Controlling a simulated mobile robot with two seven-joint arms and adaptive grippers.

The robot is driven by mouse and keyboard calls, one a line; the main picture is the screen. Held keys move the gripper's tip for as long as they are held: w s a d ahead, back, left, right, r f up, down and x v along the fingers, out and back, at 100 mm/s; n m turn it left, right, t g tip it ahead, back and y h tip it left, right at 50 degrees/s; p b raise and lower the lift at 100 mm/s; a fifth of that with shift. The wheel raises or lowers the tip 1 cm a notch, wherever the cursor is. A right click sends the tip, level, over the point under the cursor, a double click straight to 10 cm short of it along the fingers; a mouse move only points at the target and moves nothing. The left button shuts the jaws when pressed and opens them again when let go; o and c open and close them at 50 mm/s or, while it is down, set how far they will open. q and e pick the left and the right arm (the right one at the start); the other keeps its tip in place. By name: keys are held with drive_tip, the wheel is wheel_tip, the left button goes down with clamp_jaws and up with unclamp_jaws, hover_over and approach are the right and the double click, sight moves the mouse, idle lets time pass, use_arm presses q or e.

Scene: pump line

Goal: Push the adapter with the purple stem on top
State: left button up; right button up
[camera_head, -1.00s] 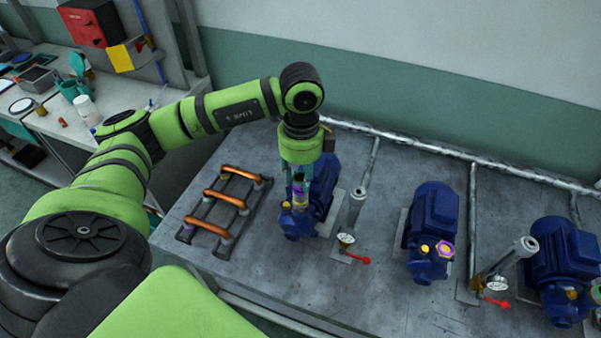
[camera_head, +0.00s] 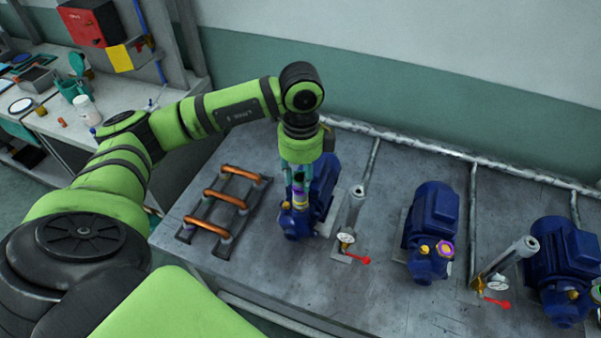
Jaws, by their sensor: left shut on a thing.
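My left gripper (camera_head: 299,186) points down over the leftmost blue pump (camera_head: 319,196). It is shut on the adapter with the purple stem (camera_head: 299,197), a small part with a purple band and a pale band between the fingertips. The adapter is upright at the top of the pump's front housing (camera_head: 296,222). The fingers hide much of it, and I cannot tell how deep it sits. My right gripper is not in view.
A rack with copper pipes (camera_head: 225,200) lies left of the pump. A grey pipe post with gauge and red-handled valve (camera_head: 350,225) stands close on the right. The middle pump (camera_head: 432,230) carries a purple ring (camera_head: 445,249). Another pump (camera_head: 563,265) stands far right.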

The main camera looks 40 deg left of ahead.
use_arm(q)
drive_tip(key=shift+f+b, duration=0.6)
drive_tip(key=shift+f, duration=0.1)
idle(0.6)
drive_tip(key=o, duration=1.1)
drive_tip(key=shift+r, duration=0.1)
drive_tip(key=shift+r+p, duration=2.25)
drive_tip(key=shift+r, duration=0.7)
wheel_tip(320, 180, up, 12)
